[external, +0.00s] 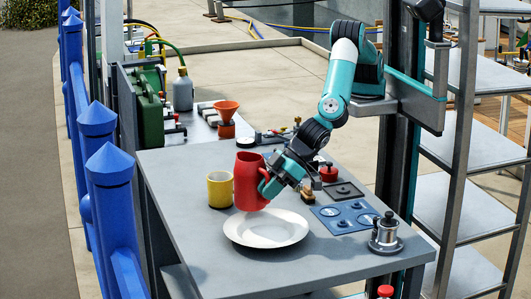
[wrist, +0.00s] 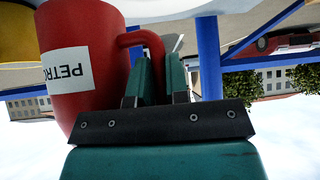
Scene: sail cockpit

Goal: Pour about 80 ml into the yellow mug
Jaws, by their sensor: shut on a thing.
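A red jug (external: 247,182) with a side handle stands nearly upright just right of the yellow mug (external: 220,190). My gripper (external: 268,184) is shut on the jug's handle from the right. In the wrist view the red jug (wrist: 85,65) shows a white label reading "PETRO", and its handle runs between the teal fingers of my gripper (wrist: 160,80). Part of the yellow mug (wrist: 18,32) shows at that view's upper left corner. The jug seems held slightly above the table; its contents and the mug's inside cannot be made out clearly.
A white plate (external: 266,229) lies in front of the jug. A blue panel (external: 345,217), a metal pot-like fitting (external: 386,235) and a red-topped item (external: 328,172) are on the right. An orange funnel (external: 226,110) stands behind. The grey table's (external: 180,235) left front is clear.

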